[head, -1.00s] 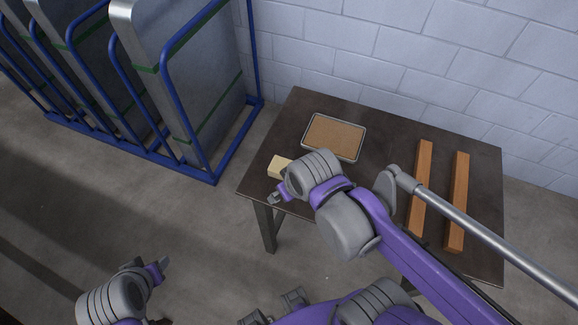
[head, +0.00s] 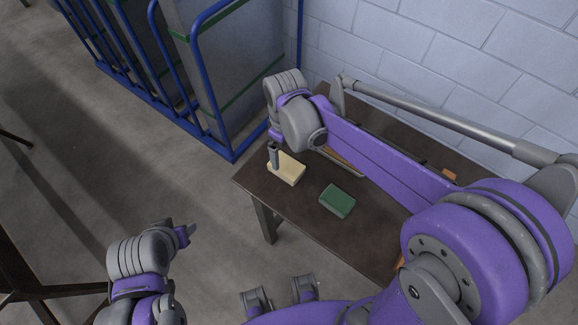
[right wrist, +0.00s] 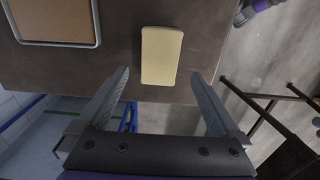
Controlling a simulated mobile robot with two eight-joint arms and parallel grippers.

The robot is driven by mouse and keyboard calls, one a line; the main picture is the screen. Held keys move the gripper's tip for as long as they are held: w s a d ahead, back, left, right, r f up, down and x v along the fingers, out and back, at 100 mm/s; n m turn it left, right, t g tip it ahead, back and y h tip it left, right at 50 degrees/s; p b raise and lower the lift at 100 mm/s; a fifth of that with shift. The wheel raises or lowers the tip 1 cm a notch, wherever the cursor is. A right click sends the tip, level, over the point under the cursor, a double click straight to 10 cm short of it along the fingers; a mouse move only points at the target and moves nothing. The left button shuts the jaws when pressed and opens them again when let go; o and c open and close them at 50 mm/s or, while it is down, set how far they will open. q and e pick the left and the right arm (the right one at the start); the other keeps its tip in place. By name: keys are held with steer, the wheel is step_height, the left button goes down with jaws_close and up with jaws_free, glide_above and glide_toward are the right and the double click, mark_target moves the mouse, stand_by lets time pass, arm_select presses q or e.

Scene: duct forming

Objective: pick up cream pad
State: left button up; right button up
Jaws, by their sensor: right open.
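The cream pad (head: 289,170) lies flat on the dark table (head: 300,207), near its left edge. In the right wrist view the pad (right wrist: 161,52) is a pale block with rounded corners, lengthwise between the lines of my two fingers. My right gripper (head: 273,157) is at the pad's left end in the head view, and its arm crosses above the table.
A green block (head: 337,201) lies on the table to the right of the pad. A metal-rimmed tray (right wrist: 58,45) with a tan inside lies beside the pad in the wrist view. Orange bars (head: 449,174) are mostly hidden by my arm. A blue rack (head: 232,152) stands left of the table.

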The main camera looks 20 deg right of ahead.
mark_target(286, 165)
step_height(286, 165, down, 8)
steer(key=shift+f, duration=0.1)
stand_by(0.4)
steer(key=c, duration=1.3)
step_height(286, 165, up, 10)
steer(key=shift+r, duration=0.15)
steer(key=shift+c, duration=0.2)
